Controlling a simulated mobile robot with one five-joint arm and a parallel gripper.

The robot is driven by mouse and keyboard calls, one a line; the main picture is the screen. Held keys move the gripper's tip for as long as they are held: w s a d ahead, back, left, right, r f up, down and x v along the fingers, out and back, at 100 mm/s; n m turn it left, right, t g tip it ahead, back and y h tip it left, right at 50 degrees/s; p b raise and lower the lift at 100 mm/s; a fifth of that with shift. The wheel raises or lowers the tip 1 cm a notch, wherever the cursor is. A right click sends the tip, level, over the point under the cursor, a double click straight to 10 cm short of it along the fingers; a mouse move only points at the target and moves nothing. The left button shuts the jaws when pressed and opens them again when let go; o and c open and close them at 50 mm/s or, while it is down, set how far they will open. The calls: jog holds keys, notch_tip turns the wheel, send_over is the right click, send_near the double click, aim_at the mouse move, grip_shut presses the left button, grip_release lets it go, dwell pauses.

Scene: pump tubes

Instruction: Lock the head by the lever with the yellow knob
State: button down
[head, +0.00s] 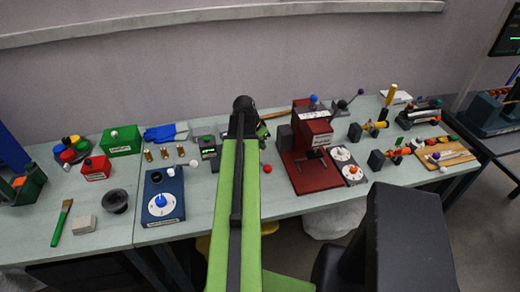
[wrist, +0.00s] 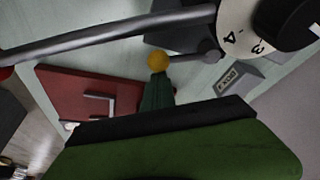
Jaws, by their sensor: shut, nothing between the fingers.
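The yellow knob (wrist: 158,61) is a small ball on the end of a short grey lever (wrist: 190,58) in the wrist view. The lever runs right to a dark grey body beside a white numbered dial (wrist: 238,32). My gripper (wrist: 157,84) shows as a dark green tip just below the knob in the picture, shut and empty. I cannot tell whether it touches the knob. In the head view my gripper (head: 263,132) is partly hidden behind my green arm. The yellow knob and its lever are not discernible there.
A long metal lever (wrist: 100,38) with a red knob (wrist: 5,73) crosses the wrist view above the yellow knob. A red machine (head: 312,130) stands right of my arm, and a blue dial box (head: 176,187) stands left. Several small items crowd the bench.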

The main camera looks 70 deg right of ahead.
jog(key=shift+s+d+r, duration=0.1)
jog(key=shift+d+r, duration=0.05)
jog(key=shift+d, duration=0.25)
notch_tip(320, 180, up, 10)
jog(key=p, duration=1)
jog(key=shift+a, duration=0.25)
